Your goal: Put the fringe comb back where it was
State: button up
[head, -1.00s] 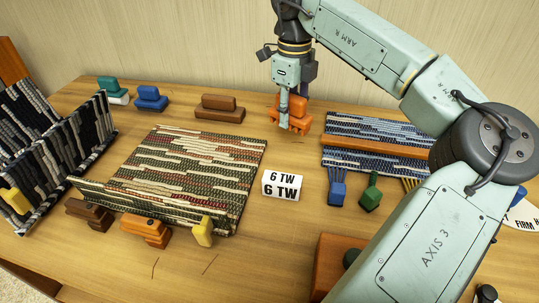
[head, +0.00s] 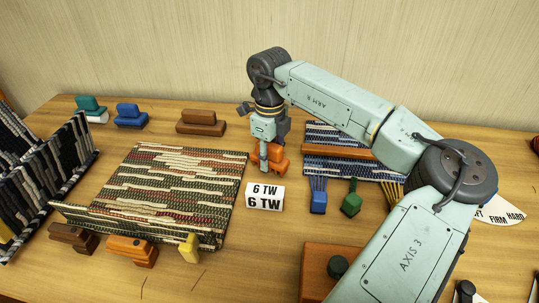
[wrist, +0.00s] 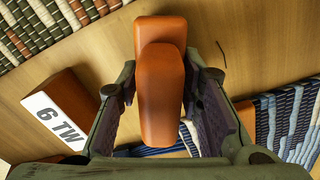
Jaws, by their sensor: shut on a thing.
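My gripper (head: 265,166) is shut on an orange stepped block (head: 280,158), held between the fingers in the wrist view (wrist: 160,95). I cannot tell whether it touches the table. It is just behind the 6 TW card, between the large woven mat and the blue woven piece. I cannot tell which object is the fringe comb.
The 6 TW card (head: 264,198) stands close in front of my gripper. The large woven mat (head: 170,180) lies left, with brown (head: 73,237) and orange (head: 132,248) blocks at its front. Teal (head: 91,103), blue (head: 130,116) and brown (head: 201,121) stepped blocks stand along the back.

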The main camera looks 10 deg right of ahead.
jog(key=shift+f, duration=0.25)
jog(key=o, duration=1.1)
jog(key=shift+r, duration=0.1)
notch_tip(320, 180, up, 12)
jog(key=shift+r+b, duration=0.15)
jog(key=shift+b, duration=0.6)
